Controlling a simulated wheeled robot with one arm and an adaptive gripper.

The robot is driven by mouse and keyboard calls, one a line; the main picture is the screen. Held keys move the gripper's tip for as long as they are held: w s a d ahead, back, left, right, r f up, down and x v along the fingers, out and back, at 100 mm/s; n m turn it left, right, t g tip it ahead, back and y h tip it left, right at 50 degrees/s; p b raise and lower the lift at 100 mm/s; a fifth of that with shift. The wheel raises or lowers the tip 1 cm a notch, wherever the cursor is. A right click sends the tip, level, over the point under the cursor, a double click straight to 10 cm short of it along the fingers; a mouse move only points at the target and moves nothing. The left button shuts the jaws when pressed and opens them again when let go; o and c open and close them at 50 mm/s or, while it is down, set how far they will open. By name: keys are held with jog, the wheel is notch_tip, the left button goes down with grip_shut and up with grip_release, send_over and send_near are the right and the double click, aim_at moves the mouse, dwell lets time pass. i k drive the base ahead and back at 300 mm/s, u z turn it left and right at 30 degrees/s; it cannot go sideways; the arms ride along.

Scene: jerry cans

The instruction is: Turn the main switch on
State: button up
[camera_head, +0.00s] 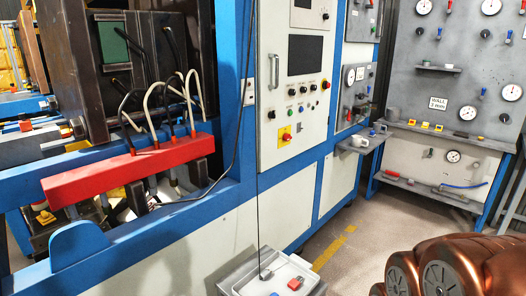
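A red and yellow rotary switch (286,134), which looks like the main switch, sits low on the light grey control panel (271,100) of the blue-framed machine. It is small here, and I cannot tell its position. Rows of small buttons and knobs are above it, below a dark screen (305,55). My gripper is not in view. Copper-coloured rounded links at the bottom right look like my arm, well apart from the panel.
A grey box (250,272) with a red button and a hanging cable stands in front of the machine. A red manifold bar (130,165) with hoses is at left. A gauge wall (455,70) and small shelf (362,143) are at right. Some floor (350,250) is clear.

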aim_at(287, 137)
jog(key=z, duration=0.9)
jog(key=i, duration=2.2)
jog(key=u, duration=3)
